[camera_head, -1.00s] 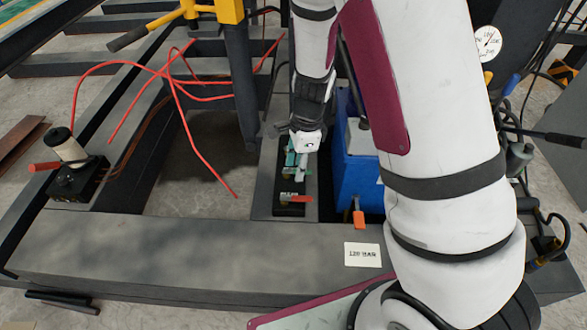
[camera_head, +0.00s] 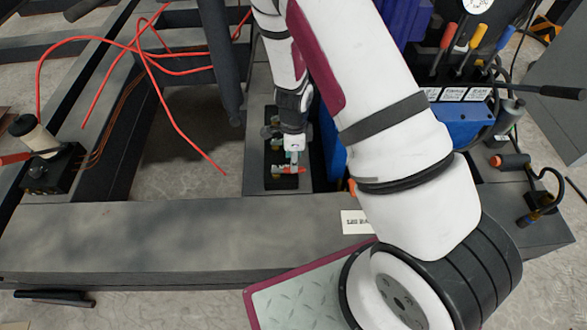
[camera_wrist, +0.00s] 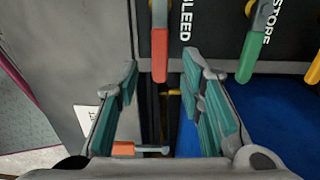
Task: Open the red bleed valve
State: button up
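The red bleed valve lever (camera_wrist: 160,55) shows in the wrist view beside the white word BLEED. It points down the picture toward my gripper (camera_wrist: 163,78). My gripper is open, its teal-padded fingers apart on the left and right, with the lever's lower end lying in the gap between the fingertips in the picture. Whether a finger touches it I cannot tell. In the head view a red lever (camera_head: 291,170) shows on the black valve block (camera_head: 282,183), just below my gripper (camera_head: 291,151). My arm and gripper hide part of the block.
A green lever (camera_wrist: 251,55) labelled STORE in its visible part sits to the right, with a yellow one (camera_wrist: 314,70) at the edge. A small orange handle (camera_wrist: 124,149) shows low between the fingers. A blue box (camera_head: 333,150) stands right of the block; red hoses (camera_head: 175,110) lie left.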

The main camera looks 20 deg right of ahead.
aim_at(288, 171)
jog(key=shift+f+b, duration=0.7)
jog(key=shift+f, duration=1.2)
jog(key=shift+c, duration=0.6)
grip_shut()
